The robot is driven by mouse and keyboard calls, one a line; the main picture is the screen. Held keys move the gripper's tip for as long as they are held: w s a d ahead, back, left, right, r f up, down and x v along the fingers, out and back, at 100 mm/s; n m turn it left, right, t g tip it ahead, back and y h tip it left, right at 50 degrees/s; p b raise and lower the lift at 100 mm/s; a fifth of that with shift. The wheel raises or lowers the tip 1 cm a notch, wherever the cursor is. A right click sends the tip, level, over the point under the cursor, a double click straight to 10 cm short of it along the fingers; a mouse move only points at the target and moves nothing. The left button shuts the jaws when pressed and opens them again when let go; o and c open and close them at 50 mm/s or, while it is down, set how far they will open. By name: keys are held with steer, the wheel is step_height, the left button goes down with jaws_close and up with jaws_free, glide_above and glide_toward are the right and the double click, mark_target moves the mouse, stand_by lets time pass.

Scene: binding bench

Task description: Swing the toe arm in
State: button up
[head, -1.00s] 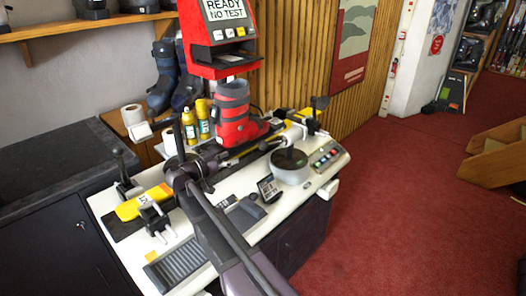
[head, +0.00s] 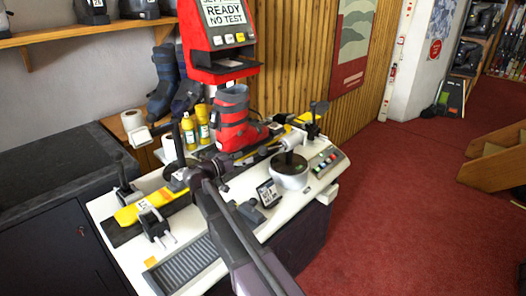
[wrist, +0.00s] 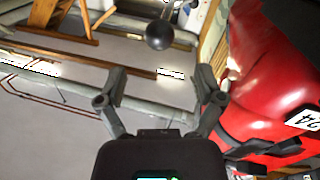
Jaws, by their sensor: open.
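A red and grey ski boot (head: 232,125) stands upright on the bench below the red machine, toe to the right. It fills the right side of the wrist view (wrist: 275,70), close beside my gripper. My gripper (wrist: 161,85) is open, its two fingers apart with nothing between them. A black ball knob (wrist: 160,35) on a short rod lies beyond the fingertips, apart from them. It may belong to the toe arm; I cannot tell for sure. In the head view, my arm crosses the bench and I cannot make out the fingers.
The white bench (head: 135,255) carries a round dark-topped pot (head: 290,176), a small display (head: 268,193), a button panel (head: 326,161) and a black-knobbed lever (head: 319,107). Yellow bottles (head: 203,123) stand behind. The red machine (head: 217,40) rises over the boot. Red carpet to the right is open.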

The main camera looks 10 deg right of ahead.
mark_target(263, 150)
steer(key=shift+x, duration=3.95)
jaws_close()
